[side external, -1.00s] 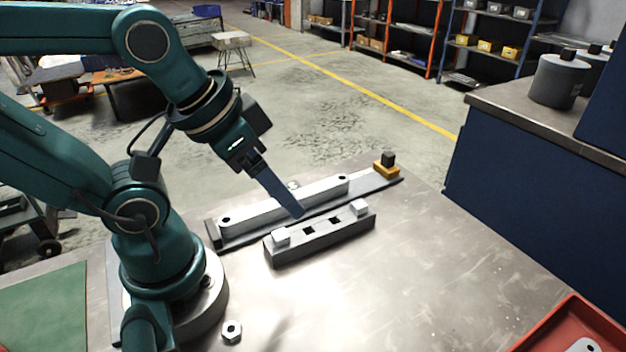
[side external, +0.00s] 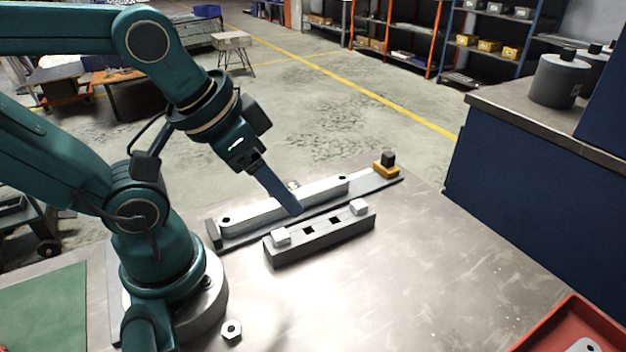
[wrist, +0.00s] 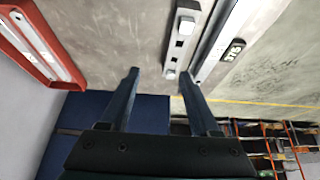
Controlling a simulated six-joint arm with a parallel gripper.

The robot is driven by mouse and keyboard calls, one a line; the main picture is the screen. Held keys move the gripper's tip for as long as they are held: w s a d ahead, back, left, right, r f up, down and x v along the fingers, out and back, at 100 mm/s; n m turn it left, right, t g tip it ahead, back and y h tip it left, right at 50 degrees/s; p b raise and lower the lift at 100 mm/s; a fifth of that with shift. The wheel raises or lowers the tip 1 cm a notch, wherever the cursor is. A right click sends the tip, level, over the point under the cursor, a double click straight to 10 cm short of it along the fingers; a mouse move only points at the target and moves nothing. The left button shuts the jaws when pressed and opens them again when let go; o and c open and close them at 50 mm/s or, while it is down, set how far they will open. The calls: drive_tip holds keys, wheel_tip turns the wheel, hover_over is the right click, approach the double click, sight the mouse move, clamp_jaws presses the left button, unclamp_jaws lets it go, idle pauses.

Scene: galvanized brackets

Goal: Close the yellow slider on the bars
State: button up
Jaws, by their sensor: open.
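The yellow slider (side external: 386,170), with a black knob on top, sits at the far right end of a dark base rail (side external: 232,241). A long silver bar (side external: 285,204) with a hole near each end lies along the rail, apart from the slider. My gripper (side external: 296,211) points down at a slant, its tips over the near side of the bar, well left of the slider. In the wrist view its two fingers (wrist: 158,77) are spread apart with nothing between them. I cannot make out the yellow slider in the wrist view.
A grey block (side external: 320,239) with two white cubes and two square holes stands just in front of the rail. A nut (side external: 231,330) lies near my base. A red tray (side external: 575,325) is at the lower right. The table's right middle is clear.

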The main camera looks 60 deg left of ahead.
drive_tip(key=w+d+r+n+t+h, duration=0.3)
drive_tip(key=w+d+r+n+h, duration=0.2)
drive_tip(key=w+d+r+n, duration=0.3)
drive_tip(key=w+a+r+n+t, duration=0.2)
drive_tip(key=w+r+n, duration=0.2)
drive_tip(key=w+n, duration=0.15)
drive_tip(key=n+y, duration=0.4)
drive_tip(key=n, duration=1.6)
hover_over(388, 154)
drive_tip(key=s+d, duration=0.3)
wheel_tip(388, 154, down, 12)
drive_tip(key=a+f, duration=0.1)
drive_tip(key=f, duration=0.2)
drive_tip(key=a+f+n+g, duration=0.1)
drive_tip(key=f, duration=0.2)
drive_tip(key=a+f+n+y, duration=0.1)
drive_tip(key=f, duration=0.2)
drive_tip(key=shift+s+n+g, duration=0.1)
drive_tip(key=shift+n+g, duration=0.15)
drive_tip(key=shift+g, duration=0.05)
drive_tip(key=shift+f, duration=0.25)
drive_tip(key=shift+x, duration=2.35)
